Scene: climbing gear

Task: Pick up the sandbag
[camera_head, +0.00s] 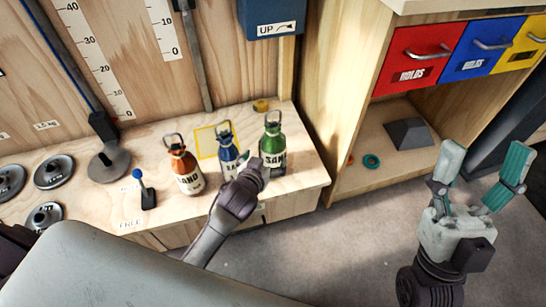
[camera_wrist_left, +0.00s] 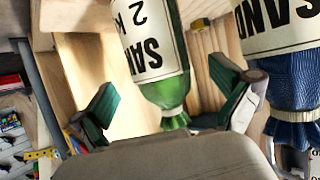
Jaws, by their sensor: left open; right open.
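Three sandbags with cream "SAND" labels and top loops stand on a wooden bench: an orange one (camera_head: 183,168), a blue one (camera_head: 226,150) and a green one (camera_head: 273,143). My left gripper (camera_head: 254,166) is in front of the blue and green bags and partly hides them. In the left wrist view, the green bag (camera_wrist_left: 150,50) appears upside down between the spread fingers of my left gripper (camera_wrist_left: 170,110), which is open. The blue bag (camera_wrist_left: 292,90) is beside the right finger there. Contact is unclear. My right gripper (camera_head: 483,172) is open and empty over the floor.
A yellow outline (camera_head: 204,143) marks the bench top behind the blue bag. Round weights (camera_head: 54,171) and a blue-knobbed lever (camera_head: 148,194) are to the left. A cabinet with coloured drawers (camera_head: 412,61) stands right, with a grey block (camera_head: 409,135) on its shelf. Floor between is clear.

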